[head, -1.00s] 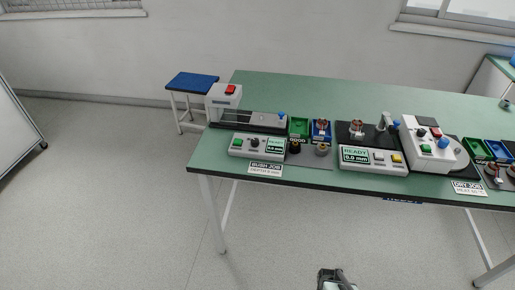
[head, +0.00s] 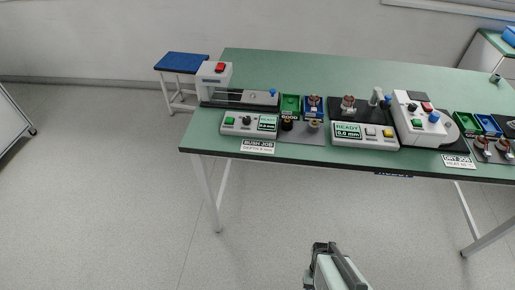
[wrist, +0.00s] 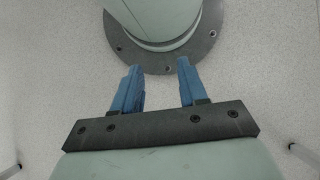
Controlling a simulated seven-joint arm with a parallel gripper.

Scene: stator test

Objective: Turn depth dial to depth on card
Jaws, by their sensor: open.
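The job card (head: 257,146) reads "BUSH JOB" with a small depth line I cannot read surely. It is at the front edge of the table, left of centre, in the head view. Above it is a white control box (head: 235,122) with a green button, a dark dial (head: 246,120) and a small green display (head: 267,123). The dial's setting is too small to tell. My gripper (wrist: 160,84) shows in the wrist view with two blue fingers apart and nothing between them. In the head view my arm is at the bottom, well short of the table.
The green table (head: 330,70) holds a press with a red button (head: 220,67), a green bin (head: 291,104), a blue bin (head: 313,106), a "READY 0.0 mm" box (head: 365,134) and a "DRY JOB" card (head: 459,161). A blue stool (head: 181,61) stands at left. The floor before the table is clear.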

